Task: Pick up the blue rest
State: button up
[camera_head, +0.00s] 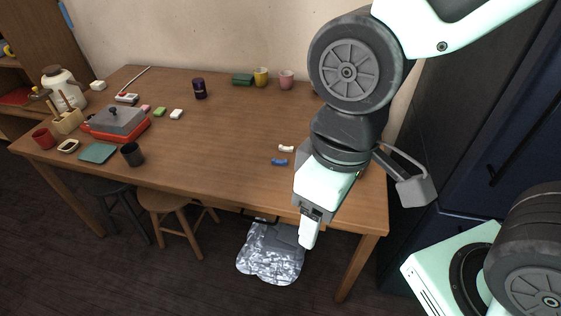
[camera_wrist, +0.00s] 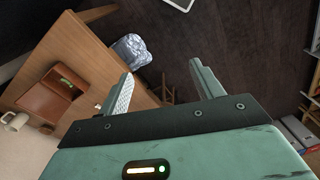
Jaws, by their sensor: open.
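The blue rest (camera_head: 279,162) is a small bar lying on the wooden table (camera_head: 225,140), toward its right side. A similar white rest (camera_head: 286,148) lies just behind it. My gripper (camera_head: 308,234) is in front of and to the right of the blue rest, apart from it, and overlaps the table's front edge in the head view. In the wrist view my gripper (camera_wrist: 162,78) has its two fingers spread wide with nothing between them. I cannot make out the blue rest in the wrist view.
Two cups (camera_head: 261,77) and a green box (camera_head: 242,79) stand at the back. A dark blue cabinet (camera_head: 470,150) stands right. The table's middle is clear. A stool (camera_head: 165,200) is below.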

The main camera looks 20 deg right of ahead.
aim_at(275, 161)
jog(key=z, duration=0.45)
jog(key=i+j+z, duration=0.1)
jog(key=j+z, duration=0.25)
jog(key=i+j+z, duration=0.1)
jog(key=j+z, duration=0.75)
jog(key=j, duration=0.6)
jog(key=k+j+z, duration=0.1)
jog(key=j, duration=0.65)
jog(key=k+j, duration=0.1)
jog(key=j, duration=0.6)
jog(key=z, duration=0.05)
